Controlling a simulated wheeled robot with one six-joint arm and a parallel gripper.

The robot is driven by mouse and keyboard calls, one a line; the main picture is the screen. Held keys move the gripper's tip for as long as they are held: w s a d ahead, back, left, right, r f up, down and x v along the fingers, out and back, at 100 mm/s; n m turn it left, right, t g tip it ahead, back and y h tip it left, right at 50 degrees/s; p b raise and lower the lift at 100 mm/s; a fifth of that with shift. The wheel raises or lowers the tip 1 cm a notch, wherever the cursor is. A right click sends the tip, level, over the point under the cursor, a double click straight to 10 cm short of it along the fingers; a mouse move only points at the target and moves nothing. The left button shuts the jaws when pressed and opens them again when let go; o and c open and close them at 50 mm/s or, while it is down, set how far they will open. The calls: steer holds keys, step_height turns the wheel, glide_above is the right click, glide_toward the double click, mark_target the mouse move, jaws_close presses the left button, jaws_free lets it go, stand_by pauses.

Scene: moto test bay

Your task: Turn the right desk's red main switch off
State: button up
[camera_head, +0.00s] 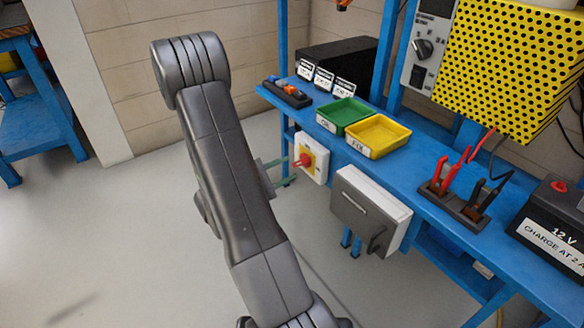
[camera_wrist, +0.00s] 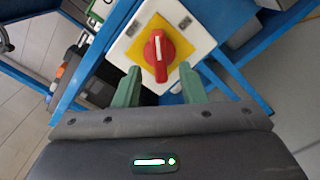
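The red main switch (camera_wrist: 158,56) is a rotary knob on a yellow plate in a white box (camera_wrist: 120,47). Its handle points roughly up and down in the wrist view. In the head view the switch (camera_head: 304,160) sits on the front of the blue desk (camera_head: 418,165), below the tabletop edge. My gripper (camera_wrist: 159,70) has two green fingers, apart, one on each side of the knob's lower end in the wrist view. A gap shows on both sides; contact cannot be told. In the head view my arm partly hides the gripper (camera_head: 285,164).
A grey-white box (camera_head: 372,207) hangs right of the switch. A green bin (camera_head: 344,113) and a yellow bin (camera_head: 379,135) stand on the desk above. A clamp holder (camera_head: 455,206) and a 12 V battery (camera_head: 552,232) are farther right. The floor (camera_head: 90,240) at left is clear.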

steer(key=shift+x, duration=1.4)
steer(key=shift+c, duration=0.3)
jaws_close()
